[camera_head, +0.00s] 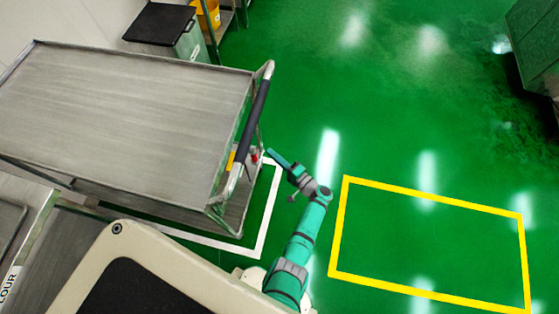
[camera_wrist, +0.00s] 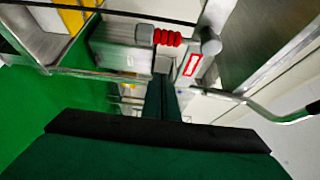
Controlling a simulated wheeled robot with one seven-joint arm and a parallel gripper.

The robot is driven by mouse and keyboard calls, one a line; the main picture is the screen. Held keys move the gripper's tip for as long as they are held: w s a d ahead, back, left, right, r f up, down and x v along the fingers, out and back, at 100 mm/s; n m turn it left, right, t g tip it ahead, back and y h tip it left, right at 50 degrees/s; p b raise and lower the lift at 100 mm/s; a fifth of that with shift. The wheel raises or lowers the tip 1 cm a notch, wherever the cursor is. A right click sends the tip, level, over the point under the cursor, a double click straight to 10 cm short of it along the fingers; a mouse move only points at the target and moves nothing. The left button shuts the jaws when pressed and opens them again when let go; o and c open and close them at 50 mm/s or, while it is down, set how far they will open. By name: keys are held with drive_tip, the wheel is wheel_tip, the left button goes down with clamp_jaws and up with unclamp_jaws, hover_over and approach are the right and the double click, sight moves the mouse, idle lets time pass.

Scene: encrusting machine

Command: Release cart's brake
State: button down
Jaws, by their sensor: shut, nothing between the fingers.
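The cart (camera_head: 130,105) is a metal trolley with a flat steel top and a black-sleeved push handle (camera_head: 252,115) at its right end. Its brake shows as a small red part (camera_head: 254,156) below the handle. In the wrist view the brake has a red ribbed grip (camera_wrist: 167,38) on a grey metal lever, beside a red-framed label (camera_wrist: 190,65). My gripper (camera_head: 270,153) is shut and empty, pointing at the cart's right end near the red part. In the wrist view its fingers (camera_wrist: 161,85) lie together just below the red grip. Whether they touch it I cannot tell.
A white floor line (camera_head: 265,225) runs around the cart's lower right corner. A yellow floor rectangle (camera_head: 430,196) lies to the right, empty. A dark-lidded bin (camera_head: 190,42) stands behind the cart, and a dark green machine (camera_head: 535,45) at upper right. Green floor between is clear.

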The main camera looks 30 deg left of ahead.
sight(257, 160)
drive_tip(key=shift+s+a, duration=0.75)
drive_tip(key=shift+a, duration=0.15)
drive_tip(key=shift+s+a, duration=0.7)
drive_tip(key=shift+a, duration=0.2)
drive_tip(key=shift+d, duration=0.2)
drive_tip(key=s+m+g+h, duration=0.1)
drive_tip(key=s+m, duration=0.1)
drive_tip(key=m, duration=0.1)
drive_tip(key=shift+s+h, duration=0.25)
drive_tip(key=shift+h, duration=0.15)
drive_tip(key=s+d+r+m+g+h, duration=0.1)
drive_tip(key=s+r+m+g+h, duration=0.2)
drive_tip(key=s+r+m+g, duration=0.2)
drive_tip(key=shift+s+d+r+m, duration=0.3)
drive_tip(key=shift+r+m, duration=0.35)
drive_tip(key=shift+m, duration=0.55)
